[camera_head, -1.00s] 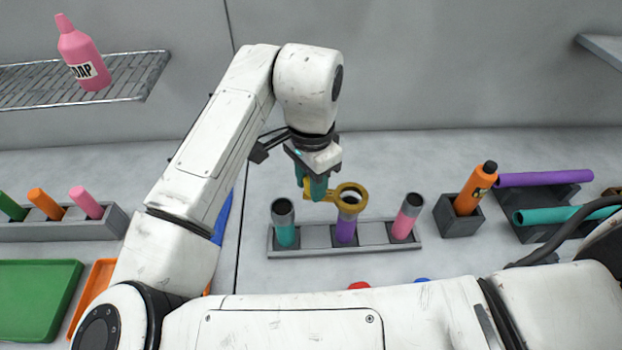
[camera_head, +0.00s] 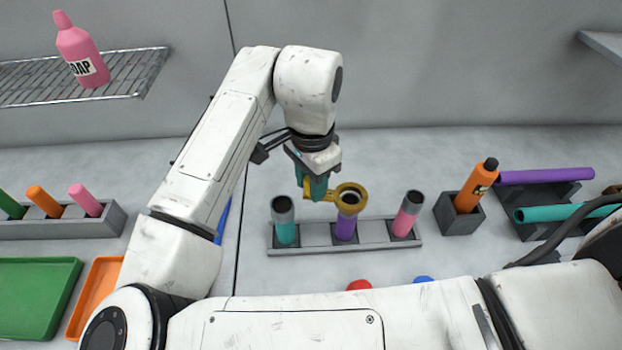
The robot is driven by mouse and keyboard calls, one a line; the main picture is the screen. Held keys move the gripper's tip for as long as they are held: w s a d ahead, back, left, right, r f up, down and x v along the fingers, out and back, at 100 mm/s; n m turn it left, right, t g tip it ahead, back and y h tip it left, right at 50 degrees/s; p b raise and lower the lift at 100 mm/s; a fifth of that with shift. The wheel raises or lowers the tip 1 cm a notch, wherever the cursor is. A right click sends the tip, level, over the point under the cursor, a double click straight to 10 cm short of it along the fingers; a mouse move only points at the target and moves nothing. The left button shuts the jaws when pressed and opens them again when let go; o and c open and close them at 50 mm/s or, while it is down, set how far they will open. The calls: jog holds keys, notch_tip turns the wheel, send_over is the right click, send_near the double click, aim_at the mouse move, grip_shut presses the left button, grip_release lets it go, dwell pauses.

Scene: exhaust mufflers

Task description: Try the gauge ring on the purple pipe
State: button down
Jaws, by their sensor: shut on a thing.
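The gauge ring (camera_head: 362,206) is a yellow ring with a short handle. My gripper (camera_head: 316,190) is shut on its handle, with the ring out to the right. The purple pipe (camera_head: 346,229) stands upright in the middle part of a grey holder (camera_head: 330,250), with a dark grey top. The ring shows at the top of this pipe, and the pipe's dark end shows through its opening. I cannot tell whether the ring is around the pipe end or just above it.
A teal pipe (camera_head: 286,232) and a pink pipe (camera_head: 404,226) stand at either side in the same holder. An orange bottle (camera_head: 474,190) stands in a block to the right. Purple and teal tubes lie on a rack farther right. A green tray (camera_head: 38,300) is at left.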

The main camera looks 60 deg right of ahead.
jog(key=shift+f+b, duration=1.1)
jog(key=shift+f, duration=0.55)
jog(key=shift+r, duration=0.1)
dwell(1.2)
jog(key=shift+r+p, duration=3.1)
jog(key=shift+r, duration=0.35)
jog(key=shift+f, duration=0.1)
